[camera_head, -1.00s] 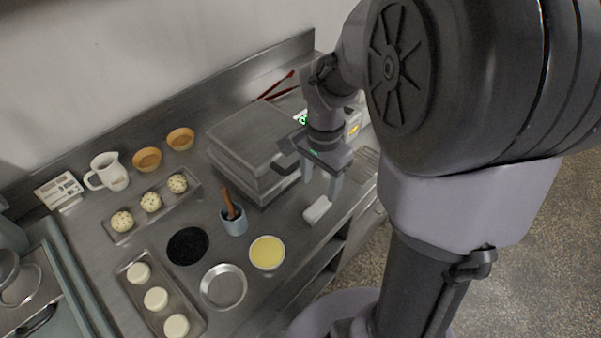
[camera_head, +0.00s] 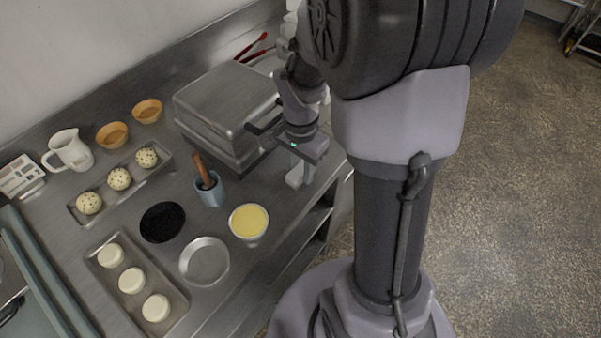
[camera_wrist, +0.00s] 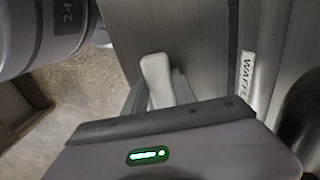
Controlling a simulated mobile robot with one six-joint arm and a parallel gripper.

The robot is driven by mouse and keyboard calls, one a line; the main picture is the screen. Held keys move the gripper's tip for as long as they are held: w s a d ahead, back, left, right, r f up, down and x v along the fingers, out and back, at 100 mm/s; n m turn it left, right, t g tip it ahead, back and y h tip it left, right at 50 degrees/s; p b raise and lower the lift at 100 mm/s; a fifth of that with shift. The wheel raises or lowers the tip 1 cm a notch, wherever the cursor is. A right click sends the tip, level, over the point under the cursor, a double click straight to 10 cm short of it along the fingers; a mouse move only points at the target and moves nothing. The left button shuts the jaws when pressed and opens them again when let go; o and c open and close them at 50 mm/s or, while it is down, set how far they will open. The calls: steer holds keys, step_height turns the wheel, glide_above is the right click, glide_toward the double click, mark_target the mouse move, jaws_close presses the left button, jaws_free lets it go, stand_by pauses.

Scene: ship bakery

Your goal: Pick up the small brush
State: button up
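A small white, rounded, block-like object (camera_head: 293,180) is at the counter's front edge, beside the waffle iron. It may be the small brush, but no bristles show. In the wrist view, its smooth white end (camera_wrist: 156,75) sticks out from between my fingers. My gripper (camera_head: 301,172) points down over it, with a finger on each side, and looks closed on it. I cannot tell whether it touches the counter. A brown-handled tool (camera_head: 202,170), perhaps another brush, stands in a blue cup (camera_head: 211,192) to the left; its lower end is hidden.
The waffle iron (camera_head: 222,100) stands close left of my gripper. A yellow-filled bowl (camera_head: 248,222), an empty round pan (camera_head: 204,262) and a black round mat (camera_head: 162,222) lie to the left. Trays with dough pieces are farther left. The counter's edge drops to the floor at right.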

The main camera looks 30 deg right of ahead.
mark_target(300, 172)
jaws_close()
steer(key=shift+r, duration=0.1)
steer(key=shift+r+p, duration=0.3)
steer(key=shift+r, duration=0.05)
steer(key=r, duration=0.1)
steer(key=r+p, duration=0.2)
steer(key=shift+s+a, duration=0.25)
steer(key=shift+s, duration=0.05)
steer(key=s+a+r+b, duration=0.1)
steer(key=s+a+b, duration=0.1)
steer(key=s+a, duration=0.8)
steer(key=shift+s, duration=0.7)
